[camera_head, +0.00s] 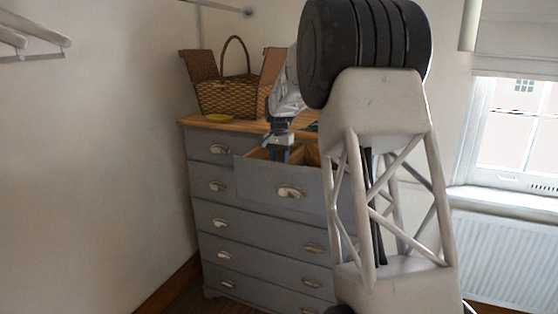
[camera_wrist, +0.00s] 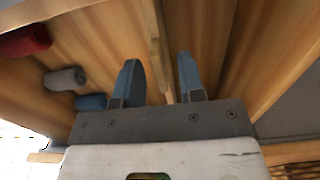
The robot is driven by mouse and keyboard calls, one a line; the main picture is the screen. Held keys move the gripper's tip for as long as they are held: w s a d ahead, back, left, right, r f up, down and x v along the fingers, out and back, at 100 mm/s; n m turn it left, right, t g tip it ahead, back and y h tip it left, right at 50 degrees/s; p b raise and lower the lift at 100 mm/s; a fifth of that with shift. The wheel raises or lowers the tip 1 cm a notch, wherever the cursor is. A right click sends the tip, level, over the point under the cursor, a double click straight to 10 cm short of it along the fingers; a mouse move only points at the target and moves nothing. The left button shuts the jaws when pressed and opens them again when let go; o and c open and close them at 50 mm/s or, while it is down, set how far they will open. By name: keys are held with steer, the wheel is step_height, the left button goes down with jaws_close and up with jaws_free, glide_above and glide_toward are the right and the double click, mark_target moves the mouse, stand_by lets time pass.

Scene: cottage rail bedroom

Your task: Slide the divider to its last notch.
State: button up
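The open drawer (camera_head: 262,180) of the grey dresser shows a wooden inside in the head view. In the wrist view a thin wooden divider (camera_wrist: 160,55) runs through the drawer. My gripper (camera_wrist: 160,75) points down into the drawer, its two blue-grey fingers apart, one on each side of the divider. A gap shows beside it, and I see no clear contact. In the head view my gripper (camera_head: 279,155) is at the drawer, fingertips partly hidden by the drawer front. The notches cannot be made out.
Rolled cloths, red (camera_wrist: 25,41), grey (camera_wrist: 65,79) and blue (camera_wrist: 90,102), lie in the drawer left of the divider in the wrist view. My arm hides the dresser's right side.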

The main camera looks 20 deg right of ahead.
steer(key=shift+f, duration=0.25)
steer(key=shift+c, duration=0.4)
jaws_close()
steer(key=s+d, duration=0.8)
steer(key=d, duration=0.1)
steer(key=shift+s, duration=0.4)
steer(key=shift+c, duration=1.1)
jaws_free()
steer(key=shift+s, duration=0.1)
steer(key=o, duration=0.3)
